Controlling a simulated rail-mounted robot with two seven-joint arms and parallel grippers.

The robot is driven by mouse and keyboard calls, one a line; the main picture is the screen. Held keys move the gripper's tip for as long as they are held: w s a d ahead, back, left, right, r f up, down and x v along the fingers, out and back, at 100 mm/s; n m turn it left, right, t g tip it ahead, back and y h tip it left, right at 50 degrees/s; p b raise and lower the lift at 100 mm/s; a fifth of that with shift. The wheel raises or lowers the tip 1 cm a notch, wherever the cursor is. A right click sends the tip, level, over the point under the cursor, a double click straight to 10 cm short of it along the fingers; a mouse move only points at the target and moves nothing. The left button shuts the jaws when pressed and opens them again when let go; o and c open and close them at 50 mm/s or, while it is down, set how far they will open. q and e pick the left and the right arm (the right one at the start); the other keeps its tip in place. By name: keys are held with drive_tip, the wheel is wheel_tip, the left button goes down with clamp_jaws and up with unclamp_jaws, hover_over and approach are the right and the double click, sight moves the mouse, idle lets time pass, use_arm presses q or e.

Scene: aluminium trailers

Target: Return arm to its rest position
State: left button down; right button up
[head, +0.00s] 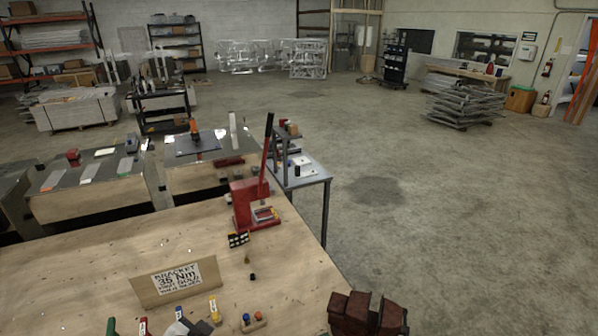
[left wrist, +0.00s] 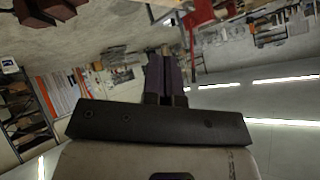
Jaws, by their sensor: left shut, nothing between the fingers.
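My left gripper (left wrist: 165,52) shows in the left wrist view, its two dark fingers together with nothing between them. That view is turned over, with floor at the top and ceiling lights low on the right. No gripper can be made out in the head view, and my right gripper shows in neither view. In the head view a wooden workbench (head: 90,250) fills the lower left. A red lever press (head: 245,203) stands near its far right corner.
A cardboard bracket sign (head: 177,284) stands on the bench, with several small coloured-handled items in front. A dark red-brown block-like object (head: 366,314), perhaps a vise, is at the bench's right edge. A small grey table (head: 312,172) stands behind the press. Open concrete floor lies to the right.

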use_arm(q)
drive_tip(key=s+f+n+g+p, duration=0.1)
drive_tip(key=s+f, duration=0.3)
drive_tip(key=s, duration=0.6)
drive_tip(key=s+a+f+n+g+p, duration=0.1)
drive_tip(key=s+f, duration=0.4)
drive_tip(key=s, duration=0.5)
drive_tip(key=s+a+f+n+g+p, duration=0.1)
drive_tip(key=s+f+n+g+p, duration=0.1)
drive_tip(key=s, duration=0.8)
wheel_tip(320, 180, down, 4)
drive_tip(key=shift+a+r+n+g, duration=0.25)
drive_tip(key=shift+n+g, duration=0.45)
drive_tip(key=shift+g, duration=0.5)
